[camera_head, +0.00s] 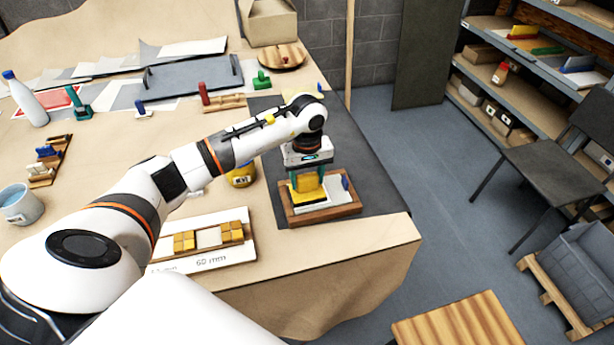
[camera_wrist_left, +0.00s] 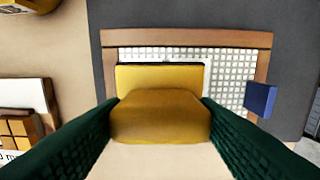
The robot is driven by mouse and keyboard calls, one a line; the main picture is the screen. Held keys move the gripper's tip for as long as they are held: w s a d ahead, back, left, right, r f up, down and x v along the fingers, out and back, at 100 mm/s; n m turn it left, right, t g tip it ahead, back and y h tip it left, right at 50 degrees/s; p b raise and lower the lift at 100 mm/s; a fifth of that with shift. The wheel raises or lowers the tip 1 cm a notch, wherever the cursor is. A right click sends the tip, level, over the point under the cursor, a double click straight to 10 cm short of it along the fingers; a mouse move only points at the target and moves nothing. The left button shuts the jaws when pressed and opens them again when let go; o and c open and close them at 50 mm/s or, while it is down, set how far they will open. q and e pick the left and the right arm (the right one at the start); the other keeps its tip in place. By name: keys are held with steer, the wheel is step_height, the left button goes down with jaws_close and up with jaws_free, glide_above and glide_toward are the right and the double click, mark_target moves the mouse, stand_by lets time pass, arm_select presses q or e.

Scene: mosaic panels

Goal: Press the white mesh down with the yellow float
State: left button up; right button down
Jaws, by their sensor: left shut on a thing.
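My left gripper (camera_head: 308,177) is shut on the yellow float (camera_head: 308,184) in the head view. In the left wrist view, the green fingers of my left gripper (camera_wrist_left: 160,125) press the float's yellow handle (camera_wrist_left: 160,112) from both sides. The white mesh (camera_wrist_left: 228,85) shows a grid of small squares inside a wooden frame (camera_head: 296,219). The float lies over the left and middle part of the mesh and hides it there. I cannot tell whether the float touches the mesh. My right gripper is not in view.
A small blue piece (camera_wrist_left: 260,98) stands at the frame's right side. The frame lies on a dark mat (camera_head: 380,190) near the table's edge. A yellow container (camera_head: 241,176) and a sample board (camera_head: 205,256) with yellow tiles are to the left.

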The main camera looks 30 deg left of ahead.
arm_select(q)
steer(key=shift+s+f+b, duration=0.2)
steer(key=shift+f+b, duration=0.05)
steer(key=shift+b, duration=0.1)
stand_by(1.3)
steer(key=shift+w+r+p, duration=0.2)
steer(key=shift+r+p, duration=0.4)
steer(key=shift+r, duration=0.55)
steer(key=shift+r+p, duration=1.1)
steer(key=shift+r, duration=1.4)
